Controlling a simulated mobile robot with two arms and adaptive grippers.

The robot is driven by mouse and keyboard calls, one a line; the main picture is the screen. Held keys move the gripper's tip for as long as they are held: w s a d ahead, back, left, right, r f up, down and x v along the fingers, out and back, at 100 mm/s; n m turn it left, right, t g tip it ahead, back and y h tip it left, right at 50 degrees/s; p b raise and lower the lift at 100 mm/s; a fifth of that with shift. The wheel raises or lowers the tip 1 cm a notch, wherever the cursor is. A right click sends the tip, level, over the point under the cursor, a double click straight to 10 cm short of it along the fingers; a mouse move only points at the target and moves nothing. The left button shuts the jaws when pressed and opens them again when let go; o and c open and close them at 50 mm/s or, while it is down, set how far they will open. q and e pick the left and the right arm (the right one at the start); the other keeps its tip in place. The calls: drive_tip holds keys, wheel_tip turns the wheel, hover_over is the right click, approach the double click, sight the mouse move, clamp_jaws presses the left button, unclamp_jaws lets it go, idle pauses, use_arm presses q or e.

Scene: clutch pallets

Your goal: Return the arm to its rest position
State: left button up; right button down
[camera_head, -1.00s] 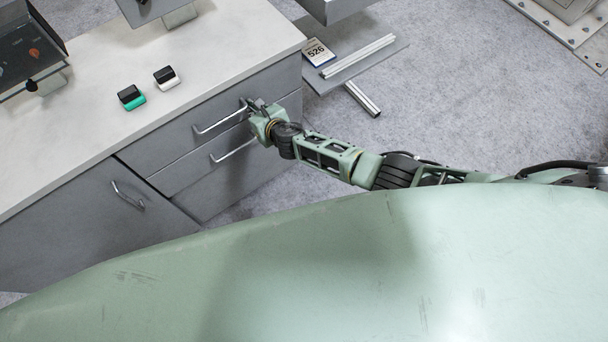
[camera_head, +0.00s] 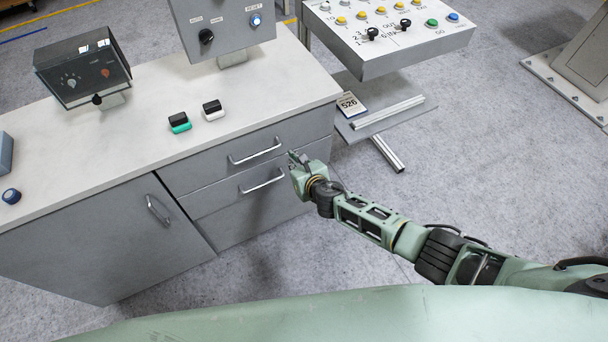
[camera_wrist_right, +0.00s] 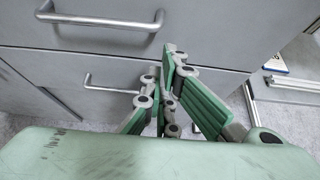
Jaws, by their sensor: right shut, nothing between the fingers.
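My right arm (camera_head: 370,219) reaches in from the right in the head view. Its gripper (camera_head: 294,160) is shut and empty in front of the grey cabinet drawers, near the right end of the handles. In the right wrist view the gripper (camera_wrist_right: 168,88) has its green-padded fingers together in front of the drawer fronts, with nothing between them. The upper drawer handle (camera_head: 256,151) and the lower drawer handle (camera_head: 262,182) are both beside the gripper, not held. The drawers look closed. My left gripper is not in view.
The cabinet's worktop (camera_head: 130,140) carries a green-and-black block (camera_head: 179,123), a white-and-black block (camera_head: 213,110) and a dark control box (camera_head: 84,72). A button panel (camera_head: 390,30) stands at the back right. A low shelf (camera_head: 385,118) holds a 526 card and a metal bar. Floor to the right is open.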

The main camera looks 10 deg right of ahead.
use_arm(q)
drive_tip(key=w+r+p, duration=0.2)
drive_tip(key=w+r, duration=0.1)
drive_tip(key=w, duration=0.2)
use_arm(e)
drive_tip(key=d+v, duration=0.1)
drive_tip(key=v, duration=0.5)
drive_tip(key=s+d+f+m+g+h+b, duration=0.25)
drive_tip(key=s+d+f+m, duration=0.35)
drive_tip(key=s+f+m, duration=0.55)
drive_tip(key=s+d+f+m+g+h+b, duration=0.1)
drive_tip(key=s+d+f+m+g+b, duration=0.15)
drive_tip(key=s+d+f+m, duration=0.85)
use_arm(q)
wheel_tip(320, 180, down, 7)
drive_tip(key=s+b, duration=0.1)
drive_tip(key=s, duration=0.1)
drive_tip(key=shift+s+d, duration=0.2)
use_arm(e)
drive_tip(key=s+f+m+g, duration=0.2)
drive_tip(key=s+f+m, duration=0.5)
drive_tip(key=s, duration=0.6)
drive_tip(key=s+f+m+g, duration=0.3)
drive_tip(key=s+f+m, duration=0.4)
drive_tip(key=s, duration=0.6)
drive_tip(key=shift+a+m+h, duration=0.3)
drive_tip(key=shift+m+h, duration=0.05)
drive_tip(key=shift+m, duration=0.2)
